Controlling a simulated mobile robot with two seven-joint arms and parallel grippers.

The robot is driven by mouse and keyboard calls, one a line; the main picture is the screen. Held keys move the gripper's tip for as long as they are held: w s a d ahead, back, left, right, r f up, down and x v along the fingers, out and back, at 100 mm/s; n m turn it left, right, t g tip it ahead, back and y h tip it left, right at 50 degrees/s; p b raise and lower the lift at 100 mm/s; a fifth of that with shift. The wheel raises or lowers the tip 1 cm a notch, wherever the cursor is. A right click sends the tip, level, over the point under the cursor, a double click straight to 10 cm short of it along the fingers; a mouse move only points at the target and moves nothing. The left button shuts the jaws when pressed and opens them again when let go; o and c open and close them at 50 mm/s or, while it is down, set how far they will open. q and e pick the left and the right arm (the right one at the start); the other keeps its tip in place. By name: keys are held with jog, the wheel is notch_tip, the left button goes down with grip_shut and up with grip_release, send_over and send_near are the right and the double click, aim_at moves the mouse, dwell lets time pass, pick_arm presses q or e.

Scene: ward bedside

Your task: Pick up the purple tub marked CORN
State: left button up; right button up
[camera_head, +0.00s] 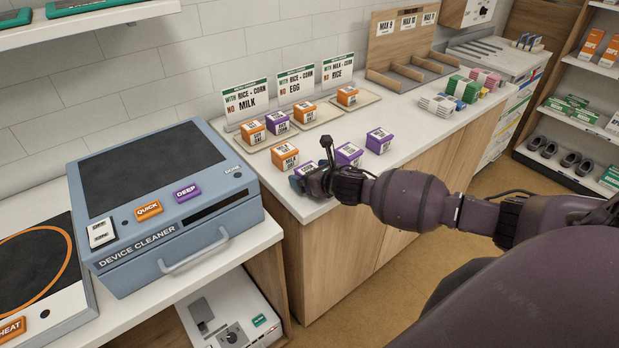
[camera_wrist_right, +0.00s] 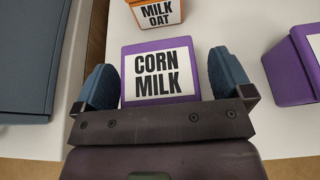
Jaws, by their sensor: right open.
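A purple tub with a white label reading CORN MILK (camera_wrist_right: 128,68) stands between the two blue fingers of my right gripper (camera_wrist_right: 172,85) in the right wrist view. The fingers are open, one on each side of it; I cannot tell whether they touch it. In the head view my right gripper (camera_head: 309,181) is at the counter's front left corner and mostly hides this tub. Two more purple tubs (camera_head: 349,153) (camera_head: 379,141) stand to its right, and one purple tub (camera_head: 278,122) sits on a tray behind. Their labels are too small to read. My left gripper is out of view.
An orange tub marked MILK OAT (camera_wrist_right: 158,12) stands just beyond the CORN MILK tub. Trays with orange tubs (camera_head: 304,112) and sign cards (camera_head: 245,99) line the back. A blue device cleaner (camera_head: 165,240) is at the left. The counter's front edge is close.

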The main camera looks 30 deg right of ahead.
jog(key=shift+w, duration=0.1)
jog(key=c, duration=1.1)
